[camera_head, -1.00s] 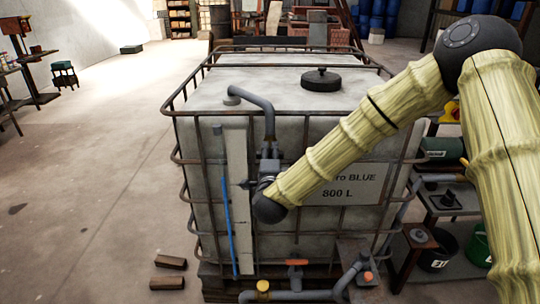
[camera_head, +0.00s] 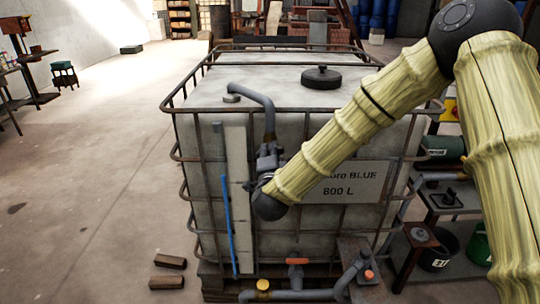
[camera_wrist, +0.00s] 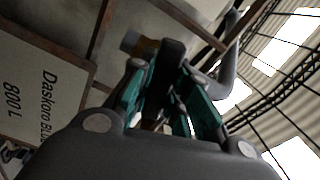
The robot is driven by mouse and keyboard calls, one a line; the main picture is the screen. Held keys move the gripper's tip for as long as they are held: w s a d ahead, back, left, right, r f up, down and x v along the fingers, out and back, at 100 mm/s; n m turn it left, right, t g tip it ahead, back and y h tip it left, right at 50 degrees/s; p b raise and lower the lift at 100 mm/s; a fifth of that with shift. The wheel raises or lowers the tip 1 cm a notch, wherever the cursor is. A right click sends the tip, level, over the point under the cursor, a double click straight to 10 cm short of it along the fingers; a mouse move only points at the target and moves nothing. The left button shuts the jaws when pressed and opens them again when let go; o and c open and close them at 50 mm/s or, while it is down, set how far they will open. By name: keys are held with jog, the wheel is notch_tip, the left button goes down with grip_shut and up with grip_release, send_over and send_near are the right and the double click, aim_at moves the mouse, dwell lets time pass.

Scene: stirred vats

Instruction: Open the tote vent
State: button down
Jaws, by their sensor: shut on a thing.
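The tote (camera_head: 345,225) is a large whitish tank in a rusty cage, with a label reading "800 L". A grey vent pipe (camera_head: 262,100) bends from its top down the front to a dark valve (camera_head: 267,158). My gripper (camera_wrist: 172,78) is at the valve, below the pipe's lower end in the head view, largely hidden there by my wrist. In the wrist view its green-lined fingers are closed on a dark upright piece, seemingly the vent handle. The grey pipe (camera_wrist: 229,65) rises just right of it. The handle's exact angle is hard to tell.
Cage bars (camera_head: 190,185) surround the tote close to my gripper. A black lid (camera_head: 321,77) sits on top. Bottom pipework has an orange handle (camera_head: 297,261) and a yellow cap (camera_head: 263,284). A shelf (camera_head: 445,200) stands right. Floor at left is mostly clear, with wooden blocks (camera_head: 168,273).

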jog(key=n+b, duration=0.1)
jog(key=n, duration=0.2)
jog(key=shift+n, duration=0.4)
jog(key=n, duration=0.3)
jog(key=shift+n+b, duration=0.3)
jog(key=shift+b, duration=0.1)
jog(key=n, duration=0.3)
jog(key=shift+n, duration=0.3)
jog(key=shift+f+n+b, duration=0.1)
jog(key=shift+n+b, duration=0.35)
jog(key=shift+n, duration=1.55)
jog(key=c, duration=1.3)
grip_release()
jog(key=shift+c, duration=0.2)
jog(key=shift+s, duration=0.1)
jog(key=s, duration=0.7)
jog(key=shift+s, duration=0.2)
